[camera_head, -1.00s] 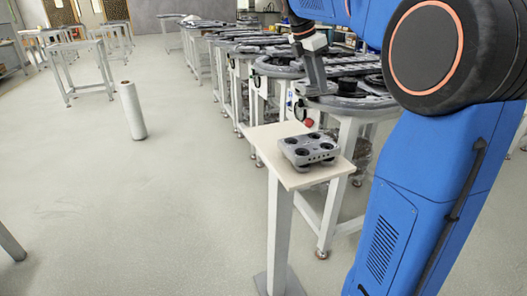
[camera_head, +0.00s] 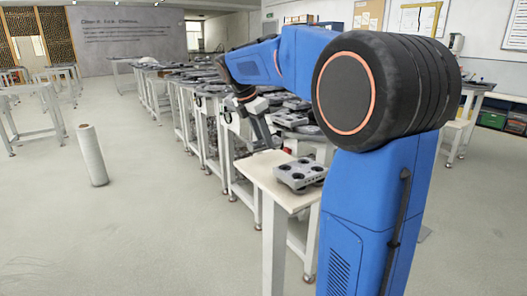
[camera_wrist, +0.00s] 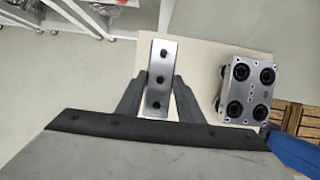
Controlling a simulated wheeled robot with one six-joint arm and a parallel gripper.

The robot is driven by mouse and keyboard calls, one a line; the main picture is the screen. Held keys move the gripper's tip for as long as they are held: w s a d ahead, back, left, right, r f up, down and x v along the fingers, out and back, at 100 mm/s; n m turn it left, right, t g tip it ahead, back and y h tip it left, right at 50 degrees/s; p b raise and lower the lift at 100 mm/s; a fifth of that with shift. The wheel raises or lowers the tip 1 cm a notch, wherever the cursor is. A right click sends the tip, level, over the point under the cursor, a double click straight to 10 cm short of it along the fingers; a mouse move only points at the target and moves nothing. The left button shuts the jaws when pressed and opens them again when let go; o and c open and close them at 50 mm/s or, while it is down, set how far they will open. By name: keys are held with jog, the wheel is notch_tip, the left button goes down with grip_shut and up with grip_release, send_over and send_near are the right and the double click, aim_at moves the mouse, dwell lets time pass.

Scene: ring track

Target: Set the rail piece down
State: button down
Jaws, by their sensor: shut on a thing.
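The rail piece (camera_wrist: 161,72) is a narrow grey metal bar with a row of dark holes. In the wrist view it stands lengthwise between the two fingers of my gripper (camera_wrist: 158,92), which is shut on it. The bar is over the pale top of a small stand (camera_wrist: 207,52); I cannot tell whether it touches. In the head view my gripper (camera_head: 262,138) points down at the far left edge of the stand top (camera_head: 255,170), and the rail piece cannot be made out clearly there.
A grey block with several black round parts (camera_head: 300,175) sits on the stand, right of the rail piece in the wrist view (camera_wrist: 248,92). Track tables (camera_head: 185,95) run behind. A white roll (camera_head: 92,155) stands on open floor at left.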

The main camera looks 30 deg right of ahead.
aim_at(261, 142)
jog(key=shift+f, duration=2.15)
jog(key=c, duration=1.2)
grip_release()
jog(key=v, duration=1.2)
